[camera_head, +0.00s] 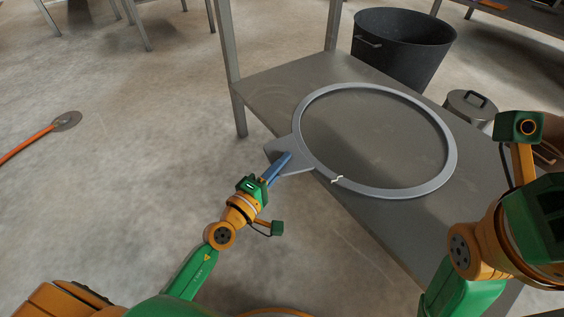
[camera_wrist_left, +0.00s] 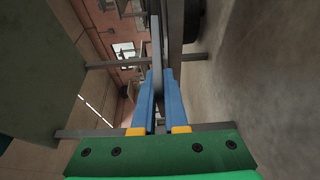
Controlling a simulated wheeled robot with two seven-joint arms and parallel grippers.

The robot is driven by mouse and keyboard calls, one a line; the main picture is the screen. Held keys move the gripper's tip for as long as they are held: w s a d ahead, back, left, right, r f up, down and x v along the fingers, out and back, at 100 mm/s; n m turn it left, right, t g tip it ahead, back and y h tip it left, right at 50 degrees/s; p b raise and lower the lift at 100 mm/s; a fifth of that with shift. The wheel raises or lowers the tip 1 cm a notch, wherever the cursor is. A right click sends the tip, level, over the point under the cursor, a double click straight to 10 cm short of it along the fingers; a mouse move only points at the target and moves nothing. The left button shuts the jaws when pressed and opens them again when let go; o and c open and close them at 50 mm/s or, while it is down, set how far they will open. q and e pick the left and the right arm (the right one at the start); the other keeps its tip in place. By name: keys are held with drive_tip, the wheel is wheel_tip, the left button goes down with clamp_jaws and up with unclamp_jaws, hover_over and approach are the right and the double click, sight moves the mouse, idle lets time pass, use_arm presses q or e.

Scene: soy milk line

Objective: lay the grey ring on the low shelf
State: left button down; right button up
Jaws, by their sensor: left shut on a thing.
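The grey ring (camera_head: 452,165) is a large flat hoop with a flat tab (camera_head: 289,157) at its left side. In the head view it lies over the low shelf (camera_head: 290,83), a grey metal top. My left gripper (camera_head: 279,168) is shut on the tab with its blue fingers. In the left wrist view the fingers (camera_wrist_left: 159,103) pinch a thin plate (camera_wrist_left: 156,45) seen edge-on. A darker edge runs close beside that plate. I cannot tell whether the ring touches the shelf. The ring's near rim reaches about the shelf's front edge.
A dark bucket (camera_head: 403,50) and a lidded pot (camera_head: 468,106) stand behind the shelf. Shelf posts (camera_head: 228,55) rise at its left and back. My right arm fills the lower right, its fingers out of frame. The floor at left is mostly clear, with an orange-handled tool (camera_head: 66,121).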

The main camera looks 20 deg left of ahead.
use_arm(q)
drive_tip(key=shift+f, duration=0.3)
drive_tip(key=c, duration=0.9)
unclamp_jaws()
drive_tip(key=v, duration=0.7)
